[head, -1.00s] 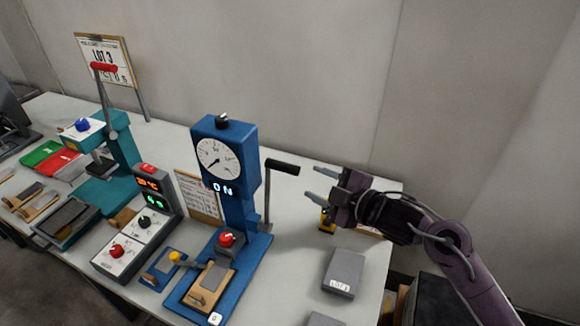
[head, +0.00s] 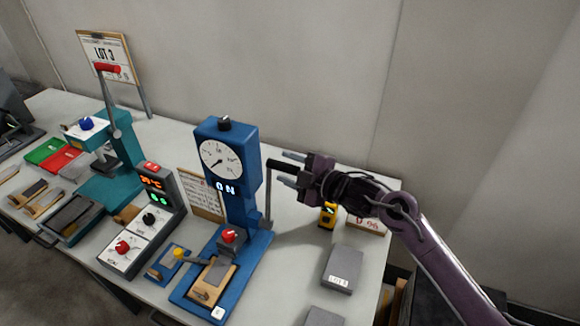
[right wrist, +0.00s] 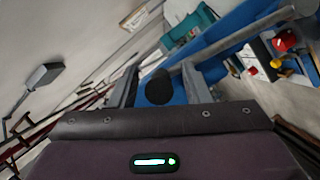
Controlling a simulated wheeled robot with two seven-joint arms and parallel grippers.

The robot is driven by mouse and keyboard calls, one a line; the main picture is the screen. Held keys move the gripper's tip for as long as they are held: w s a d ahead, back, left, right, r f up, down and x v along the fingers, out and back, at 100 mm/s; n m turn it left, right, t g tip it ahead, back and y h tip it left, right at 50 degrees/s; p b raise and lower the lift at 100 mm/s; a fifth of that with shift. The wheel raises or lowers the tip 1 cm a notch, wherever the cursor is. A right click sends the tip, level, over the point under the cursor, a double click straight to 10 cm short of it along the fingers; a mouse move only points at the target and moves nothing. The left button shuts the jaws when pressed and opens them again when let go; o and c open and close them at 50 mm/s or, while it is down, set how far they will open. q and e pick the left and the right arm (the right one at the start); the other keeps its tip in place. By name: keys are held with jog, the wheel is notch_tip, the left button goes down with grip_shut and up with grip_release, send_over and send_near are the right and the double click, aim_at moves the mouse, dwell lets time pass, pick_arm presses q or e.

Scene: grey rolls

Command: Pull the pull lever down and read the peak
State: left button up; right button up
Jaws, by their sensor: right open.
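The blue pull tester (head: 237,207) stands on the table with a round white dial (head: 221,160) and a display that reads "0 N". The pull lever (head: 269,195) is a grey rod on its right side, upright, with a black grip (head: 281,167) at the top. My right gripper (head: 284,172) is open at the grip, one finger on each side of it in the head view. In the right wrist view the round black end of the grip (right wrist: 159,86) shows between the open fingers; I cannot tell whether they touch it. My left gripper is not in view.
A teal press (head: 120,150) with a red-handled lever stands at the left. A control box (head: 140,225) with lit digits is left of the tester. A yellow device (head: 328,215) and a grey block marked LOT (head: 342,267) lie to the right.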

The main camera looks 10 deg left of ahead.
grip_shut()
jog(key=shift+f, duration=0.1)
